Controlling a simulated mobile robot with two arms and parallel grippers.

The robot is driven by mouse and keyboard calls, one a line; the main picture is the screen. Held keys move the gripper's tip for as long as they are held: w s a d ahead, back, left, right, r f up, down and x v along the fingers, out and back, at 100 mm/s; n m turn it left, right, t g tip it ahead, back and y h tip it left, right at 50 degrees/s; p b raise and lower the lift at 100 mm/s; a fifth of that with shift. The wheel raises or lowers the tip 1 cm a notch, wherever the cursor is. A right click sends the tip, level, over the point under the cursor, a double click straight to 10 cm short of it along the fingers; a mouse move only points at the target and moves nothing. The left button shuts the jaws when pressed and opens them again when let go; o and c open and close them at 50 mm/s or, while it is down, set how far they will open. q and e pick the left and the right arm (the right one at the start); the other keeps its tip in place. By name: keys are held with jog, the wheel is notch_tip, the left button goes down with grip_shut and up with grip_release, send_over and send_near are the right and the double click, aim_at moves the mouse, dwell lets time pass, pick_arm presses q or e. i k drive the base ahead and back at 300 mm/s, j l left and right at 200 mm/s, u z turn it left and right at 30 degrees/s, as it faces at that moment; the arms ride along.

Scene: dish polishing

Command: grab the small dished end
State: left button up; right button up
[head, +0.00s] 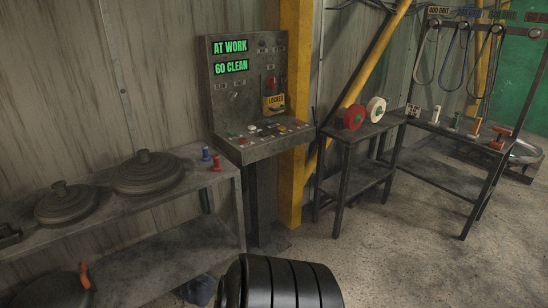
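The small dished end (66,205) is a dark grey, domed round piece with a knob on top. It rests knob up on the grey workbench (205,196) at the left of the head view. A larger dished end (148,174) of the same shape sits to its right and further back on the same bench, apart from it. Neither of my grippers is in view, and nothing touches the small dished end.
Blue and red small pieces (216,162) stand at the bench's right end. A dark round object with an orange part (85,275) is on the lower shelf. Red and white wheels (355,117) sit on a side table.

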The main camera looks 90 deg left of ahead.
aim_at(67, 207)
jog(key=u, duration=4.2)
jog(key=i+j+z, duration=0.2)
jog(key=i, duration=0.2)
